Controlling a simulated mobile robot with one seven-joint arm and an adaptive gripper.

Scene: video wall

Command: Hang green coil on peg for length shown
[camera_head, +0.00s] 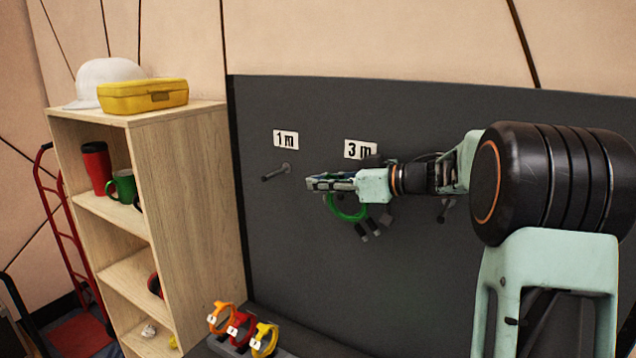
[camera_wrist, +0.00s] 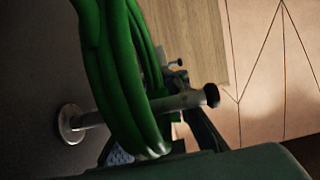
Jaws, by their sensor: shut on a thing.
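My gripper (camera_head: 322,183) is in front of the dark board, just below the "3 m" sign (camera_head: 361,149), and is shut on the green coil (camera_head: 347,211). The coil hangs below the jaws in the head view. In the wrist view the green coil (camera_wrist: 122,85) crosses a metal peg (camera_wrist: 180,103), whose round base and dark end cap show on either side of it. The peg appears to run through the loop, but the gripper hides part of it. The peg below the "1 m" sign (camera_head: 286,140) is bare (camera_head: 276,173).
Another peg (camera_head: 446,209) shows right of my gripper, partly behind my arm. Orange, red and yellow coils (camera_head: 263,340) stand on a low rack (camera_head: 227,346) below. A wooden shelf (camera_head: 190,165) with a hard hat, yellow case and mugs stands at left.

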